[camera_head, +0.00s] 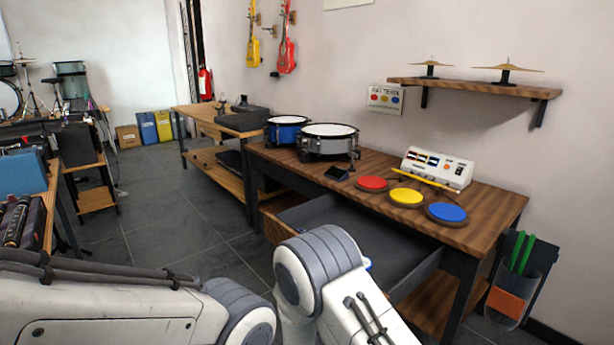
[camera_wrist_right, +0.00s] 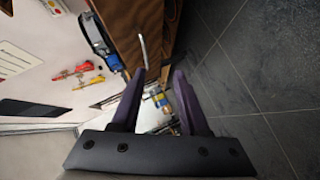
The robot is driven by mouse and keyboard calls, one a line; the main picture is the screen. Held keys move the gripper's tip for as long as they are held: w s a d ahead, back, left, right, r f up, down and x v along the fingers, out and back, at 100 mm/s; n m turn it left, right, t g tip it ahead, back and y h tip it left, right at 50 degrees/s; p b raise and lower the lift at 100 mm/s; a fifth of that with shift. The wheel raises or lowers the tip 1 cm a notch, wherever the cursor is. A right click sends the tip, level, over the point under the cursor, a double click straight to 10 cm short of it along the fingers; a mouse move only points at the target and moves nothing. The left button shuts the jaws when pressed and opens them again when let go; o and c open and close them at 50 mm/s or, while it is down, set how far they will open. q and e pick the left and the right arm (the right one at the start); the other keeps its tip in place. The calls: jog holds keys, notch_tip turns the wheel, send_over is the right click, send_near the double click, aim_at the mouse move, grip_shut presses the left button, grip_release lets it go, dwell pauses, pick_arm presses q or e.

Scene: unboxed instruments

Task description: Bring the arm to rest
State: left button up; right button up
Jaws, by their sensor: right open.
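White and grey links of my own arm (camera_head: 325,265) fill the lower left and centre of the head view; no gripper shows there. My right gripper (camera_wrist_right: 160,75) shows in the right wrist view with its two dark fingers apart. Nothing is held between them. Past the fingers, that view shows the room turned on its side, with a wooden table edge close ahead and tiled floor on the right. My left gripper is in neither view.
The wooden table (camera_head: 385,165) has an open grey drawer (camera_head: 405,262) jutting out behind my arm. Red (camera_head: 371,184), yellow (camera_head: 406,197) and blue (camera_head: 446,213) pads, drums and a control box (camera_head: 437,168) stand on it. A holder (camera_head: 513,290) with green sticks hangs at right. Floor at left-centre is clear.

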jog(key=s+d+r+m+g+y, duration=0.2)
jog(key=s+d+r+m+g, duration=0.4)
jog(key=d, duration=0.3)
jog(key=s+d+r+m+g+h, duration=0.1)
jog(key=s+d+r+m+g, duration=0.15)
jog(key=s+d, duration=0.4)
jog(key=s+d+r+m+g, duration=0.2)
jog(key=s+d+m+g, duration=0.15)
jog(key=s, duration=0.55)
jog(key=s+a+r+n+g, duration=0.1)
jog(key=s+a+r+n, duration=0.2)
jog(key=s+a, duration=0.4)
jog(key=s+a+r+n+g, duration=0.1)
jog(key=s+a+r+n, duration=0.25)
jog(key=s+a, duration=0.35)
notch_tip(320, 180, up, 22)
jog(key=p, duration=2.2)
jog(key=shift+y+p, duration=0.3)
jog(key=shift+y, duration=0.1)
jog(key=shift+r, duration=0.1)
